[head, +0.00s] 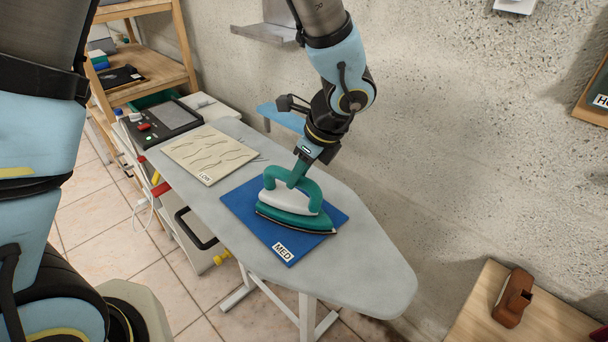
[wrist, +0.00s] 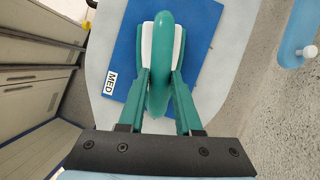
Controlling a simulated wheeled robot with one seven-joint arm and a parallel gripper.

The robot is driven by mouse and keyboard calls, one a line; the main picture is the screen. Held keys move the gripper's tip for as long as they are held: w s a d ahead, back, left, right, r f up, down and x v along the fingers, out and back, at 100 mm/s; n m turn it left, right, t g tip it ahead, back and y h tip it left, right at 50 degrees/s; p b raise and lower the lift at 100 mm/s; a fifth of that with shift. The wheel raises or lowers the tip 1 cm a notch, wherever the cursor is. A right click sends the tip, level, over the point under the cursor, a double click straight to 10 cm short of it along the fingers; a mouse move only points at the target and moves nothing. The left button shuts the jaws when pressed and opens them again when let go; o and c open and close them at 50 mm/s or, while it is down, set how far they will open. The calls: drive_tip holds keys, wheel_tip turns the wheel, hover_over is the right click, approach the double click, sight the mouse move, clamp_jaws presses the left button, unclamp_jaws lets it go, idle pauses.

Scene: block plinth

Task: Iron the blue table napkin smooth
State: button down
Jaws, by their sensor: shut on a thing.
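The blue napkin (head: 327,209) lies flat on the grey ironing board, with a white "MED" label at its near corner. It also shows in the wrist view (wrist: 206,22). The green and white iron (head: 290,218) sits over the napkin's middle and hides part of it; I cannot tell whether its sole touches the cloth. My gripper (head: 301,168) is shut on the iron's green handle from above. In the wrist view, my gripper's two green fingers (wrist: 160,90) flank the handle of the iron (wrist: 160,60).
The ironing board (head: 375,268) has bare room toward its near right end. A cream cloth with wavy creases and a "LOW" label (head: 208,152) lies farther back left. A dark device (head: 160,122) stands beyond it. A wooden table (head: 500,318) is at the lower right. A wall runs behind the board.

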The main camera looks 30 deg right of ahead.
drive_tip(key=shift+w+a+r+p, duration=0.15)
drive_tip(key=shift+w+p, duration=0.1)
drive_tip(key=shift+w, duration=0.75)
drive_tip(key=shift+w+a+f+p, duration=0.1)
drive_tip(key=shift+w+a+p, duration=0.1)
drive_tip(key=shift+w, duration=0.85)
drive_tip(key=shift+w+a+r+p, duration=0.15)
drive_tip(key=shift+w+p, duration=0.1)
drive_tip(key=shift+w, duration=0.75)
drive_tip(key=w+a+p, duration=0.1)
drive_tip(key=w+p, duration=0.1)
drive_tip(key=w, duration=0.7)
drive_tip(key=shift+a+f, duration=0.2)
drive_tip(key=shift+a, duration=0.1)
drive_tip(key=shift+w, duration=0.1)
wheel_tip(320, 180, up, 6)
drive_tip(key=shift+r, duration=0.2)
